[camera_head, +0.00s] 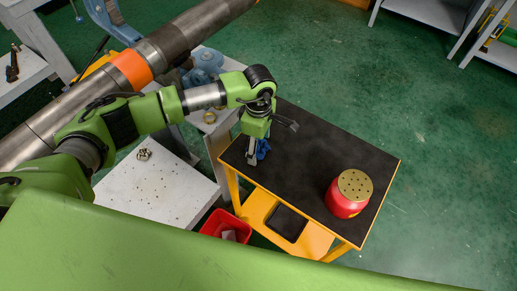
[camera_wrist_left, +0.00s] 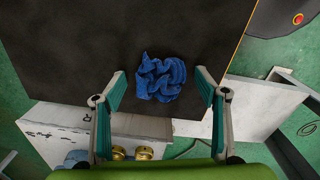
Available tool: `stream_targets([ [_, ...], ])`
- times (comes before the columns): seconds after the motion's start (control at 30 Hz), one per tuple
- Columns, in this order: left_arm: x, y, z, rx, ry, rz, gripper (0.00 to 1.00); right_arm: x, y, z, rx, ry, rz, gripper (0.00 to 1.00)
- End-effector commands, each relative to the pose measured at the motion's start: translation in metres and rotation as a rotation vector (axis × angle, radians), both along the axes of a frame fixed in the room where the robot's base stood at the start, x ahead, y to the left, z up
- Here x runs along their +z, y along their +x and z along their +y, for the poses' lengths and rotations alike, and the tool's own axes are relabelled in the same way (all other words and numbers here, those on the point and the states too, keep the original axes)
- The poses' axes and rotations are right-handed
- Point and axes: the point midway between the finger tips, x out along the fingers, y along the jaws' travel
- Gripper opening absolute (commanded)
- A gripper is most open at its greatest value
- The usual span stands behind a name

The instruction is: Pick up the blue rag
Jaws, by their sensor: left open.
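The blue rag (camera_wrist_left: 160,78) lies crumpled on the dark top of the yellow cart (camera_wrist_left: 95,50). In the head view a small part of the rag (camera_head: 263,148) shows beside my left gripper (camera_head: 270,143), and the gripper hides the rest. My left gripper (camera_wrist_left: 160,95) is open, with its fingers spread to the left and right of the rag in the wrist view. Nothing is between the fingertips except the rag beyond them on the cart top. I cannot tell the exact height of the fingers above it. My right gripper is in neither view.
A red container (camera_head: 347,196) with a perforated gold top stands on the cart's right part. A red bin (camera_head: 226,226) is on the floor below left. A large pipe (camera_head: 160,60) with an orange band runs behind my left arm. A white table (camera_head: 155,190) is at left.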

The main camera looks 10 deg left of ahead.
Motion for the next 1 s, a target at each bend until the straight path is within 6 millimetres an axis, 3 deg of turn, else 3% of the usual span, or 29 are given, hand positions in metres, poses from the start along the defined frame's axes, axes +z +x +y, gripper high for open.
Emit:
stream_targets([
  [0.13,0.002,0.001,0.0,0.0,0.0,-0.001,0.67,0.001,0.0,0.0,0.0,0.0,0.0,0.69],
  [0.3,0.002,0.0,0.0,0.0,-0.001,-0.001,0.4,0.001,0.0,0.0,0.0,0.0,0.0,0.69],
  [0.77,0.005,0.001,0.0,0.001,0.0,-0.002,0.4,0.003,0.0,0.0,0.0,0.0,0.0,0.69],
  [1.0,0.034,0.002,0.0,0.001,-0.001,-0.004,0.39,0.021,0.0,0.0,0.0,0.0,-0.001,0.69],
])
